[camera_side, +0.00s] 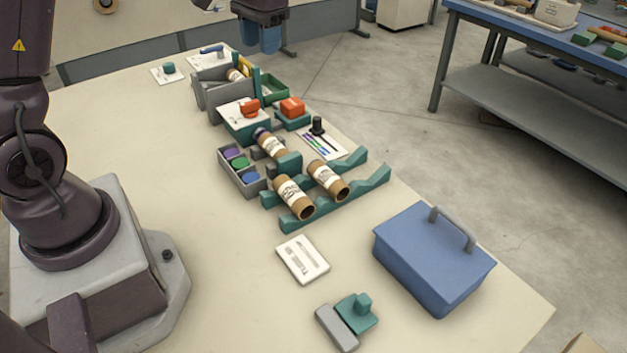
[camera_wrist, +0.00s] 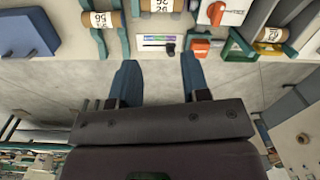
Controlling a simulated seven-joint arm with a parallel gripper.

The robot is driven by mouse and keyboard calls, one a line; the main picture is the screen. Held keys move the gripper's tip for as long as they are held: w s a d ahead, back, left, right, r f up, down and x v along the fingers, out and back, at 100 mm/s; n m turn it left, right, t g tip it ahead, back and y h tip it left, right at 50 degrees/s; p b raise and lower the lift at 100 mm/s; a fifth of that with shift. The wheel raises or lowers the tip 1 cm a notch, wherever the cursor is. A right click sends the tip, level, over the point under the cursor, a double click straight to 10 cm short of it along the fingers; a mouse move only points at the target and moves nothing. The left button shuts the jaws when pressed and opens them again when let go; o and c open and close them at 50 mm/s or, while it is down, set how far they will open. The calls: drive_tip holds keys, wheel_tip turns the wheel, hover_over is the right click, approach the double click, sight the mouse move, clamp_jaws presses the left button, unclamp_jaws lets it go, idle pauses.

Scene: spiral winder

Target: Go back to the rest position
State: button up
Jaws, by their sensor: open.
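My gripper (camera_side: 262,40) is at the top edge of the side view, raised above the far end of the bench.
A blue box with a grey handle (camera_side: 432,258) stands at the front right of the bench. A tray of coloured discs (camera_side: 241,170), a grey bin (camera_side: 213,92) and a red-topped block (camera_side: 292,108) stand mid-bench. A white card (camera_side: 302,259) lies in front.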

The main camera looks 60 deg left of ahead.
drive_tip(key=s+d+r+m+t, duration=0.1)
drive_tip(key=s+d+r+t, duration=0.2)
drive_tip(key=s+d, duration=0.4)
drive_tip(key=s+d+r+m+t, duration=0.1)
drive_tip(key=s+d+r+t, duration=0.2)
drive_tip(key=s+d, duration=0.4)
drive_tip(key=s+r, duration=0.1)
drive_tip(key=s, duration=0.3)
drive_tip(key=shift+s+m, duration=0.3)
